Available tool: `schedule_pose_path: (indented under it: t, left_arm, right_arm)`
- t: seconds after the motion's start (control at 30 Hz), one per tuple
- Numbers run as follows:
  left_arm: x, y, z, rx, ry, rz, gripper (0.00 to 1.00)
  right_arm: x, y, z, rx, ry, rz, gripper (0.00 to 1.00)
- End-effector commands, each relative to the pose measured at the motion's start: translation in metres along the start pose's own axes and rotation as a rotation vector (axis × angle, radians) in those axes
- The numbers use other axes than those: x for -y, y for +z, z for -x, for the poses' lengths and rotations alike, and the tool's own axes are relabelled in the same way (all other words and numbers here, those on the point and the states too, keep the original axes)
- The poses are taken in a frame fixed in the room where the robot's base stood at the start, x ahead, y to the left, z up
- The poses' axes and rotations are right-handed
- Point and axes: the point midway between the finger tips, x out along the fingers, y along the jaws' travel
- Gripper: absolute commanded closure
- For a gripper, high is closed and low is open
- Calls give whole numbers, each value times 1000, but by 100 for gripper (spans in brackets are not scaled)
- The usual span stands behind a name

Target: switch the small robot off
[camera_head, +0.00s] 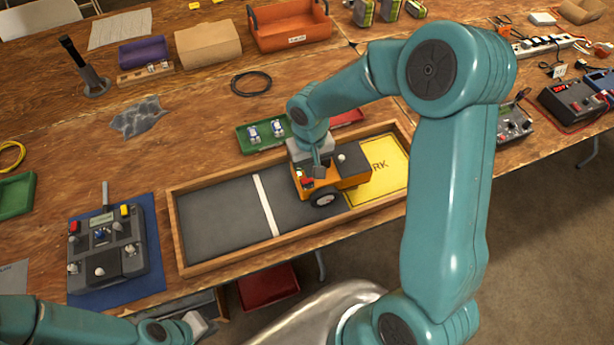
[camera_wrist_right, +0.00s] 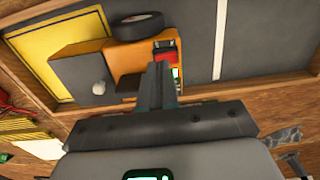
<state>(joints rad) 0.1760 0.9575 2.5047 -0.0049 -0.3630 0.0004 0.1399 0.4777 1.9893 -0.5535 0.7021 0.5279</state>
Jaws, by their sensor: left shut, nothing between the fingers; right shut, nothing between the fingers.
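The small robot (camera_head: 349,171) is an orange wheeled vehicle with a dark top and a small white knob. It stands in the wooden-framed pit, partly over the yellow park area (camera_head: 386,172). My right gripper (camera_head: 318,170) is shut above its left end. In the right wrist view the small robot (camera_wrist_right: 98,75) shows a red switch (camera_wrist_right: 166,56) and a small green light. The shut fingertips (camera_wrist_right: 160,68) are right at the red switch; I cannot tell if they touch it. My left gripper (camera_head: 195,325) is at the bottom left, shut and empty, away from the pit.
A control box (camera_head: 128,262) with knobs and an antenna lies on a blue mat (camera_head: 150,225) left of the pit. A green tray (camera_head: 243,141) with small figures sits behind the pit. The dark left half of the pit (camera_head: 222,226), crossed by a white line, is clear.

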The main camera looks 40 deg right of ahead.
Motion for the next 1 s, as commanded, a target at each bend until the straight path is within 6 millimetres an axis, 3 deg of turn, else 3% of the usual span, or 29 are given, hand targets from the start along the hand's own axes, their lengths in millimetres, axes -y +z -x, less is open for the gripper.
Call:
schedule_pose_path:
  t: [1.0]
  left_arm:
    - [3, 0, -7, 0, 0, 0, 100]
  right_arm:
    - [0, 0, -8, 0, 0, 0, 100]
